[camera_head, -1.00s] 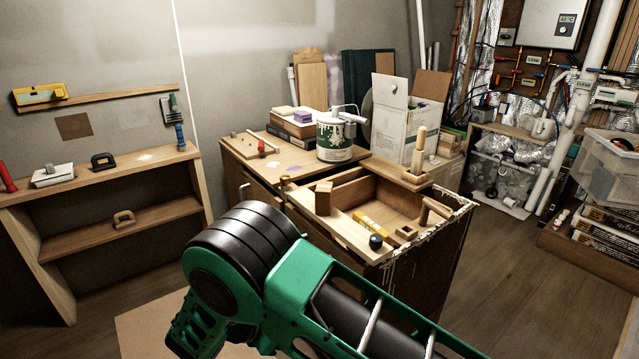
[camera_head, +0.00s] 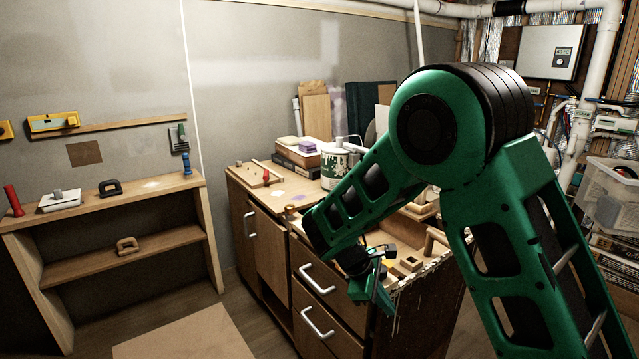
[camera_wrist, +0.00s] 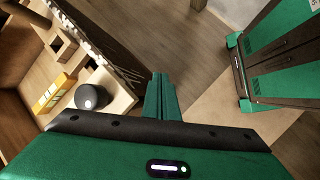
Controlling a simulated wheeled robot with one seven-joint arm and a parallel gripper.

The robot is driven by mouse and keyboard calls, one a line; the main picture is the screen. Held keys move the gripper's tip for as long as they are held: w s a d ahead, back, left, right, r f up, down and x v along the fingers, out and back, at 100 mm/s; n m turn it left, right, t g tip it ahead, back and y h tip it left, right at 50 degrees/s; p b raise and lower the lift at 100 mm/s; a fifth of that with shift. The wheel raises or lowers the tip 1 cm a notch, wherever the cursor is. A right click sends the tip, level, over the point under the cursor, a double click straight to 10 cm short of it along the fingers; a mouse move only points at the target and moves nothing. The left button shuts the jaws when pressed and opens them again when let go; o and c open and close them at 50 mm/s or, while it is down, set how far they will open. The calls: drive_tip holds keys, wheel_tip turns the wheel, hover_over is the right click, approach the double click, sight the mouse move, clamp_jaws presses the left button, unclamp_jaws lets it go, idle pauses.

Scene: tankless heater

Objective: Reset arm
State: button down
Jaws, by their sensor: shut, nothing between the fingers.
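My green arm rises in front of the wooden cabinet (camera_head: 266,240) in the head view, with its elbow high and its forearm sloping down to the left. My gripper (camera_head: 378,296) hangs at the forearm's end by the cabinet's front edge. In the wrist view its green fingers (camera_wrist: 160,97) are together and empty, over the floor just outside the cabinet's edge. The arm hides much of the cabinet's open top compartment in the head view.
The wrist view shows a yellow level (camera_wrist: 54,93) and a round black object (camera_wrist: 91,96) inside the cabinet's edge. A paint can (camera_head: 333,165) stands on the cabinet top. A shelf (camera_head: 120,246) stands left. The floor between has a tan mat (camera_head: 185,338).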

drive_tip(key=s+d+r+m+g+y, duration=0.1)
drive_tip(key=s+d+r+m+y, duration=0.1)
drive_tip(key=s+d+r+m, duration=0.6)
drive_tip(key=s+d+r+m+g+y, duration=0.1)
drive_tip(key=s+d+r+m, duration=0.3)
drive_tip(key=d, duration=0.8)
drive_tip(key=s+d+r+m+y, duration=0.1)
drive_tip(key=s+m, duration=0.3)
drive_tip(key=s, duration=0.6)
drive_tip(key=s+d+r+m+t+y, duration=0.1)
drive_tip(key=s+d+m+y, duration=0.1)
drive_tip(key=s, duration=0.8)
drive_tip(key=shift+s+d+r+m, duration=0.2)
drive_tip(key=shift+d+m, duration=0.35)
drive_tip(key=shift+m, duration=0.55)
